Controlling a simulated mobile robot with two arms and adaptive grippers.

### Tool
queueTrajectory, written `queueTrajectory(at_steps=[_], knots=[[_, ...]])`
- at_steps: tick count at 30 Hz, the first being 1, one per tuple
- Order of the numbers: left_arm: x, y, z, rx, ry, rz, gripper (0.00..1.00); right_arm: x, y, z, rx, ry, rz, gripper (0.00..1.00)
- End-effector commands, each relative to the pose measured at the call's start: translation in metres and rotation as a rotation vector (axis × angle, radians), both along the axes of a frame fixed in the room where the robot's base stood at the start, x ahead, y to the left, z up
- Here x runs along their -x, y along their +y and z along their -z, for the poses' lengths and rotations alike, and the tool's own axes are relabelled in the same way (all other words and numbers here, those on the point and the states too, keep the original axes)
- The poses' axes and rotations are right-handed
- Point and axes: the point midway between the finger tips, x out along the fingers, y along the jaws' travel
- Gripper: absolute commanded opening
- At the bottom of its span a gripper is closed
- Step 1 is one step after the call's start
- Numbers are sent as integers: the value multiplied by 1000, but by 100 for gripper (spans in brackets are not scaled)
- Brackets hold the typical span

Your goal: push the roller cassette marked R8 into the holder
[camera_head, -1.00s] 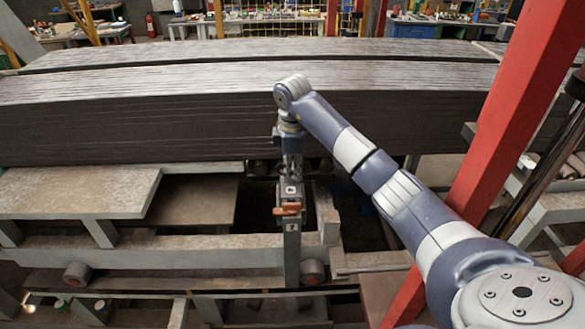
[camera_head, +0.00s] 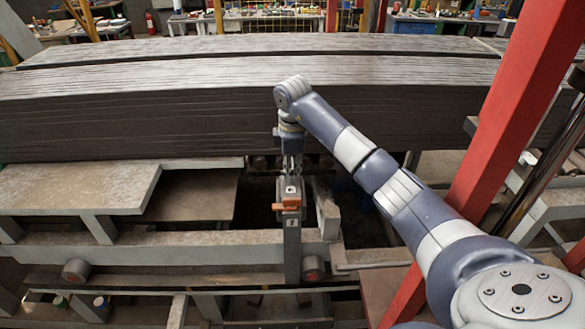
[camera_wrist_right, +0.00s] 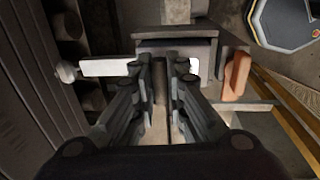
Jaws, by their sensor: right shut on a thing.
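The roller cassette (camera_head: 291,187) is a grey block with a pale label on its top, in the middle of the head view; its marking is too small to read. My right gripper (camera_head: 291,168) points down onto it from behind and is shut on it; the held part is mostly hidden by the fingers. In the right wrist view, my right gripper (camera_wrist_right: 164,66) has its fingertips at the grey block (camera_wrist_right: 202,52). The holder (camera_head: 291,250) seems to be the grey upright with an orange lever (camera_head: 287,206). How deep the cassette sits I cannot tell. My left gripper is not in view.
A long stack of grey planks (camera_head: 140,110) lies behind the gripper. A pale plate (camera_head: 80,188) is at left. A grey beam (camera_head: 160,250) crosses in front. A red post (camera_head: 510,110) stands at right, close to my right arm. A dark gap lies beside the holder.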

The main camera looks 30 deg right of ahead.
Motion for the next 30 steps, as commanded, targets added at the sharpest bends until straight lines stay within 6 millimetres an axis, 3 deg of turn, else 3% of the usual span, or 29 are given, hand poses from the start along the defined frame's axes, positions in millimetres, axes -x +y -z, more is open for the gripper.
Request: queueTrajectory(at_steps=[15,16,19,30], knots=[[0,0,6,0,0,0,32,0,0,9,0,-1,0,0],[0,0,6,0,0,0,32,0,0,9,0,-1,0,14],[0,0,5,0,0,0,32,0,0,8,0,-1,0,36],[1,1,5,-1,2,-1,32,0,0,7,0,0,0,36]])
